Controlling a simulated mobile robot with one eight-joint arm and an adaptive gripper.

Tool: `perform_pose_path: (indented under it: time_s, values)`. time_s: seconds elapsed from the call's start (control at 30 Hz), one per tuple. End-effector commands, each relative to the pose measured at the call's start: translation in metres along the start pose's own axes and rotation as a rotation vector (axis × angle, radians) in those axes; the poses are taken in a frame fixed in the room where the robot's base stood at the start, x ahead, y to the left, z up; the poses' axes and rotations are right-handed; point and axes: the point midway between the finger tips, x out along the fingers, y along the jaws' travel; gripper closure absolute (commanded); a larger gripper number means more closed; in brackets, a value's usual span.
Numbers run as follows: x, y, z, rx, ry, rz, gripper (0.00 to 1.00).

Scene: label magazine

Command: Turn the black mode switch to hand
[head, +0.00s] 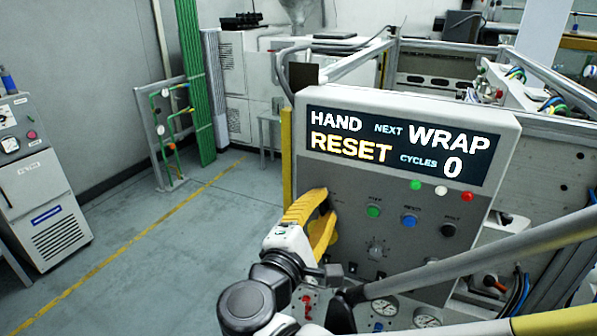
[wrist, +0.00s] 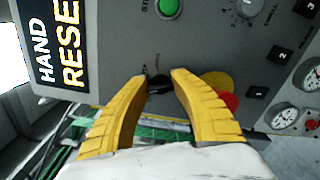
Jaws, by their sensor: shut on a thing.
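The black mode switch (wrist: 159,86) is a small dark knob on the grey control panel (head: 345,262). In the wrist view it sits between the tips of my yellow gripper fingers (wrist: 159,77), and my gripper is shut on it. Small lettering beside the knob is too blurred to read, and the fingers partly cover the knob. In the head view my gripper (head: 329,212) is at the panel's left edge and hides the switch. The display (head: 400,146) reads HAND, NEXT WRAP, RESET and CYCLES 0.
A red button on a yellow disc (wrist: 228,98) is close beside one finger. Gauges (head: 384,307) are below. Floor at left is clear.

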Motion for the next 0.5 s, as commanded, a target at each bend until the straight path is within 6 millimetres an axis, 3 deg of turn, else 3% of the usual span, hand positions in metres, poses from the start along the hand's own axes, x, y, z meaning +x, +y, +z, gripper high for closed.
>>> perform_pose_path:
  time_s: [0.27, 0.3, 0.37, 0.5]
  values:
    - [0.0002, 0.0007, 0.0, 0.0, -0.001, 0.001, 1.0]
    - [0.0002, 0.0007, 0.0, 0.0, -0.001, 0.001, 0.65]
    - [0.0002, 0.0006, 0.0, -0.001, 0.0, 0.001, 0.47]
    - [0.0001, 0.0004, 0.0, -0.001, 0.0, 0.001, 0.47]
